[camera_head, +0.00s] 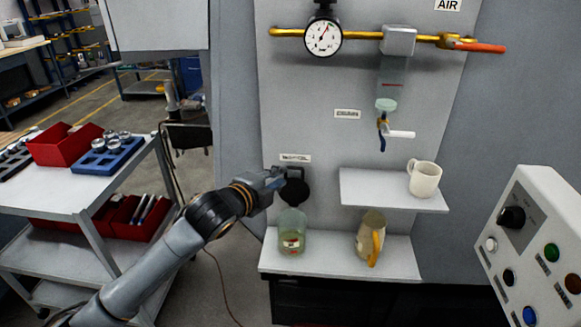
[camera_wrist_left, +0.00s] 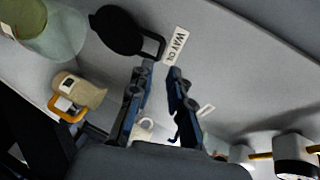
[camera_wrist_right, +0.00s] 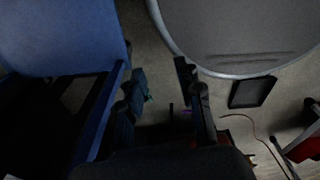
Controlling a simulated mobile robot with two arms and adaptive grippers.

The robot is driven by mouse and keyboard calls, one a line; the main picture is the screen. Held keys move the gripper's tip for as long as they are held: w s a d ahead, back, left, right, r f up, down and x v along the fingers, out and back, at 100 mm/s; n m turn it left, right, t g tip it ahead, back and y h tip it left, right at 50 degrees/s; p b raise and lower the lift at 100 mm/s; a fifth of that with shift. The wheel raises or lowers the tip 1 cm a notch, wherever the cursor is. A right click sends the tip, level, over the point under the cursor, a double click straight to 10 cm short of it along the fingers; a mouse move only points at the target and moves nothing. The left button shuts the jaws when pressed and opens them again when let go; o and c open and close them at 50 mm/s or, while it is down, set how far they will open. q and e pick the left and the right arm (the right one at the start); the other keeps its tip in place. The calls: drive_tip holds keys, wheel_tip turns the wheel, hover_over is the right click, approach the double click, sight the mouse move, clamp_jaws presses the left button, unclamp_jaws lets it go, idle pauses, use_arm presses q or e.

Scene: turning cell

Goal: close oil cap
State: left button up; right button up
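The oil cap (camera_head: 295,191) is a black round disc below a dark square frame (camera_head: 297,171) on the grey wall panel, under a small label (camera_head: 295,158). In the left wrist view the black cap (camera_wrist_left: 122,32) joins the square frame (camera_wrist_left: 152,46) beside the label reading WAY OIL (camera_wrist_left: 174,45). My left gripper (camera_head: 280,178) is just left of the frame and cap in the head view and partly overlaps them. In its wrist view its fingers (camera_wrist_left: 160,70) are apart with nothing between them. My right gripper (camera_wrist_right: 162,72) is open and empty, over the floor.
A greenish glass jar (camera_head: 291,238) stands below the cap on the lower shelf (camera_head: 333,268), beside a beige jug with a yellow handle (camera_head: 370,238). A white mug (camera_head: 424,179) is on the upper shelf. A control box (camera_head: 530,245) stands at right, a cart (camera_head: 95,196) at left.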

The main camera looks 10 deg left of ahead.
sight(294, 168)
use_arm(q)
drive_tip(key=p+x, duration=0.1)
drive_tip(key=x, duration=0.5)
drive_tip(key=shift+w+d, duration=0.1)
drive_tip(key=shift+w, duration=0.25)
drive_tip(key=shift+f, duration=0.1)
clamp_jaws()
